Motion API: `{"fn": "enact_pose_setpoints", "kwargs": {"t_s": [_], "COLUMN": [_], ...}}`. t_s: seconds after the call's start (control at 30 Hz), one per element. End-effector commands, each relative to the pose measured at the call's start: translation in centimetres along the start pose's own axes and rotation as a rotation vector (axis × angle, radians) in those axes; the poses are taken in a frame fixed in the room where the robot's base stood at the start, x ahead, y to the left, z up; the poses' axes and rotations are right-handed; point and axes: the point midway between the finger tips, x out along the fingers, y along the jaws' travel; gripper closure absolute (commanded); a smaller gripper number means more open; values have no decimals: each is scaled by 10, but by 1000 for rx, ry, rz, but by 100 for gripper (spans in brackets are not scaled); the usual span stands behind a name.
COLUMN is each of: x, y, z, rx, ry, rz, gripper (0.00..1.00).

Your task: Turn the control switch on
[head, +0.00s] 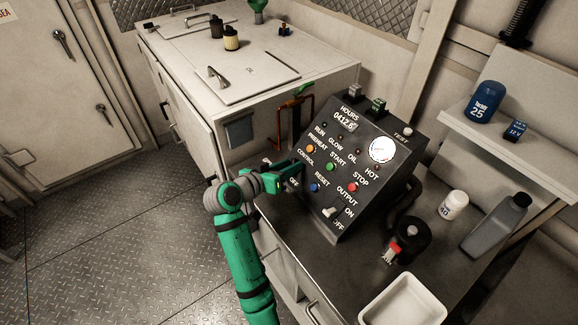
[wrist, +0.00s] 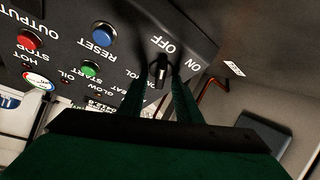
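The control switch is a small black knob (wrist: 160,70) on the dark control panel (head: 350,180), with OFF and ON printed beside it in the upside-down wrist view. My gripper (wrist: 162,82) reaches the panel from its left side. Its two green fingers stand on either side of the knob, spread apart, with the knob between their tips. I cannot tell whether either finger touches it. In the head view my gripper (head: 294,172) sits below the CONTROL label and largely hides the knob. Its pointer is too small to read clearly.
Colored push buttons surround the switch, including a blue reset button (head: 314,188) and a green start button (head: 330,167). A white output lever (head: 330,212) sits lower on the panel. A bent copper pipe (head: 281,118) stands behind. The bench right of the panel holds bottles and a white tray (head: 402,302).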

Motion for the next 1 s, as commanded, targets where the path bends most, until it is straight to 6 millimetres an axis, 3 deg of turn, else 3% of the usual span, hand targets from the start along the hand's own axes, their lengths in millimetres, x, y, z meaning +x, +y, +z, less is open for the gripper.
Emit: {"fn": "enact_pose_setpoints", "kwargs": {"t_s": [0.07,0.17,0.2,0.63,1.0], "x": [0,0,0,0,-2], "y": [0,0,0,-1,-5], "z": [0,0,0,0,-1], "rx": [0,0,0,54,306], "ry": [0,0,0,-1,1], "rz": [0,0,0,28,151], "gripper": [74,98,100,100,100]}}
